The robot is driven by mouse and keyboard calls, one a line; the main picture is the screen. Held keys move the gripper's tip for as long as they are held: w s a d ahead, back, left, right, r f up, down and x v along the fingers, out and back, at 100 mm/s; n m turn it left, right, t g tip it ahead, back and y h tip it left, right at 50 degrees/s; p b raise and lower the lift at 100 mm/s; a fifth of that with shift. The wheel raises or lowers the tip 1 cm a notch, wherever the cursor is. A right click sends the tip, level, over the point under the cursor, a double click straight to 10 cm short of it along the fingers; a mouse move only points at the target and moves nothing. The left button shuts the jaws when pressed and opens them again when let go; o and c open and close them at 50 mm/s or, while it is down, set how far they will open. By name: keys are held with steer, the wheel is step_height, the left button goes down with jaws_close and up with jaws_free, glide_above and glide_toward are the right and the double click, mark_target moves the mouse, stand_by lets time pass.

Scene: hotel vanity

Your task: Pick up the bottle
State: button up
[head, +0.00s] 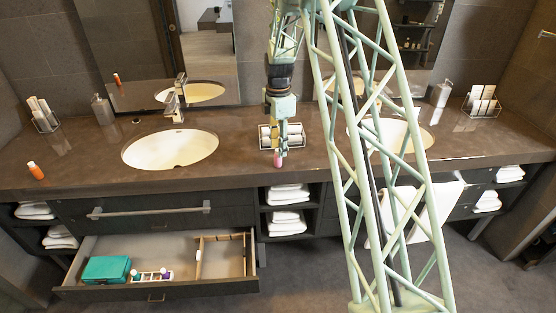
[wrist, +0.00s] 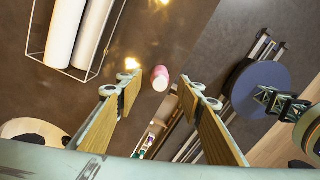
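A small pink bottle (head: 277,161) stands near the front edge of the brown counter, in front of the rack of rolled towels. In the wrist view the pink bottle (wrist: 160,78) shows from above, in the gap just beyond the fingertips. My gripper (head: 281,148) points down right above it in the head view. In the wrist view my gripper (wrist: 157,82) is open, its two wood-coloured fingers apart with nothing held between them. I cannot tell the exact height between fingertips and bottle. An orange bottle (head: 35,171) with a white cap stands at the counter's far left.
A wire rack of rolled white towels (head: 268,141) stands close behind my gripper. Sinks (head: 170,149) lie on either side. Below, an open drawer (head: 165,288) holds a teal box (head: 106,269), small bottles and a wooden divider. The counter around the pink bottle is clear.

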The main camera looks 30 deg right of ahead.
steer(key=shift+a+f, duration=0.1)
steer(key=shift+f, duration=2.5)
steer(key=shift+c, duration=0.6)
steer(key=c, duration=0.8)
